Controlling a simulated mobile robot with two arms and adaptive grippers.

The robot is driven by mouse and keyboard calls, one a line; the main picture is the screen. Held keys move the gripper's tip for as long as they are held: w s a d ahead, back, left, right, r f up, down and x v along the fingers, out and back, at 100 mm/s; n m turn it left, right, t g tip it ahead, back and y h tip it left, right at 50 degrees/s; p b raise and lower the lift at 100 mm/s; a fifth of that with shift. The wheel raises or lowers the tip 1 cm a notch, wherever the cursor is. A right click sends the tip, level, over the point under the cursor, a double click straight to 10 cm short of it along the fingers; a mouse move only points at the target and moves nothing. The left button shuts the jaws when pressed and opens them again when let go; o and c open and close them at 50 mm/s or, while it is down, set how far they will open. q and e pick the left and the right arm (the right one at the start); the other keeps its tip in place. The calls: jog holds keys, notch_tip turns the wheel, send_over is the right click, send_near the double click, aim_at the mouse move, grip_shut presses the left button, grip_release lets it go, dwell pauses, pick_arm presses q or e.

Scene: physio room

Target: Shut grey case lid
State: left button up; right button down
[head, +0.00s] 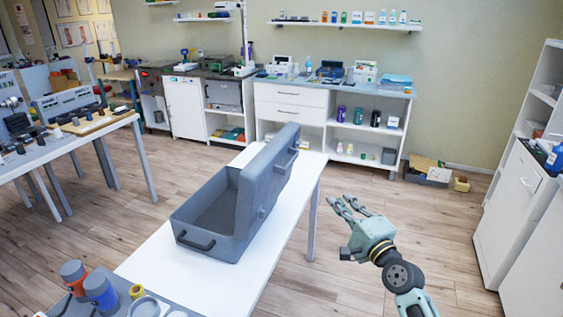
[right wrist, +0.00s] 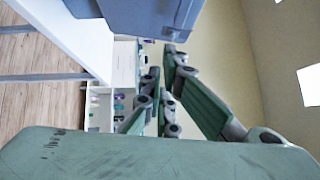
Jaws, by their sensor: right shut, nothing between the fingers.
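The grey case (head: 197,243) stands open on a white table in the head view, with a dark handle on its front end. Its lid (head: 272,172) is raised, standing up along the case's right side, with another handle near its far end. The inside of the case looks empty. My right gripper (head: 345,207) is shut and empty, to the right of the lid and apart from it, beyond the table's right edge. In the right wrist view, the fingers (right wrist: 163,85) show below part of the grey case (right wrist: 165,14). My left gripper is not in view.
The white table (head: 160,266) has a leg near my gripper. Jars (head: 102,292) stand at the lower left. A workbench (head: 95,125) is at left, shelving (head: 345,118) at the back, and a white cabinet (head: 515,205) at right. Floor right of the table is clear.

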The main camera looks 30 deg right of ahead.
jog(key=w+a+r+p, duration=0.1)
jog(key=w+r, duration=0.1)
jog(key=w, duration=0.4)
jog(key=w+a+r+p, duration=0.1)
jog(key=w+r+p, duration=0.1)
jog(key=w, duration=0.5)
jog(key=shift+a+r, duration=0.15)
jog(key=shift+a, duration=0.1)
jog(key=shift+w, duration=0.1)
